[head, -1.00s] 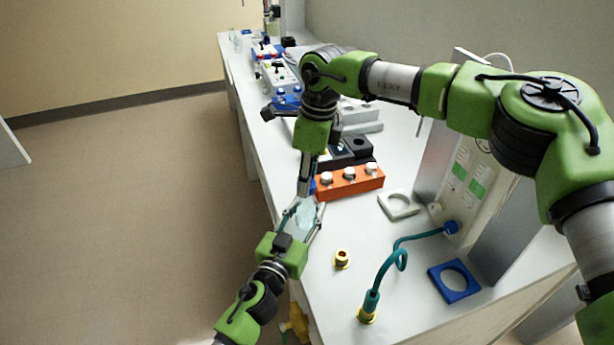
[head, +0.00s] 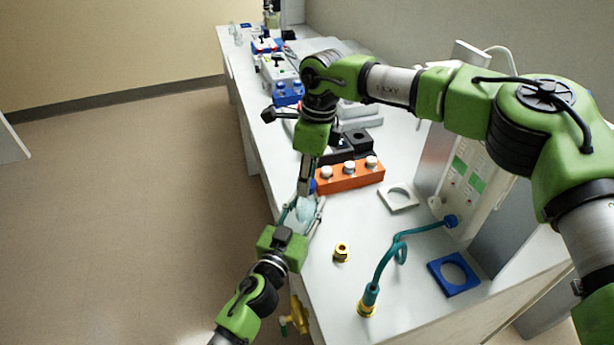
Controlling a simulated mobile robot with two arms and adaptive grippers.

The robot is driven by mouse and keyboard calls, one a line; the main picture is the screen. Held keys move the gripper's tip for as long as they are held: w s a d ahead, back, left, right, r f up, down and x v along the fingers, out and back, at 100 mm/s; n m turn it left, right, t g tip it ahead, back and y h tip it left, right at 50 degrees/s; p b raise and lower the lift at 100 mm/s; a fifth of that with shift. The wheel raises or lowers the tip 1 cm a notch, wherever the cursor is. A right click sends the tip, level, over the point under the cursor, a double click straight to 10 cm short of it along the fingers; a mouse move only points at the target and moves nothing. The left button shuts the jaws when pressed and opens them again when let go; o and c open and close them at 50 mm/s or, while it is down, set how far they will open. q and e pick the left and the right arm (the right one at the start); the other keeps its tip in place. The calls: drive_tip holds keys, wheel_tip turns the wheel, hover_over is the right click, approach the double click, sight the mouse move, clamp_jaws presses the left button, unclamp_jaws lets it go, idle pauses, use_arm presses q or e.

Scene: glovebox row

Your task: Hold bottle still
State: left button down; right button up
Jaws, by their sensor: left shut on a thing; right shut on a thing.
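A clear, pale bluish bottle (head: 304,210) is at the left edge of the bench. My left gripper (head: 303,212), coming up from the bottom left, is shut around the bottle's body. My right gripper (head: 305,188) reaches down from above and is shut at the top of the bottle, on what looks like a blue cap (head: 312,186). The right fingers hide most of the cap. Whether the bottle touches the bench cannot be told.
An orange rack (head: 350,178) with white-capped vials stands just right of the bottle. A white ring holder (head: 398,198), a brass fitting (head: 341,252), a teal hose (head: 383,262) and a blue ring holder (head: 453,275) lie on the bench (head: 420,300). A yellow valve (head: 299,314) hangs by its front edge.

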drive_tip(key=shift+f, duration=0.35)
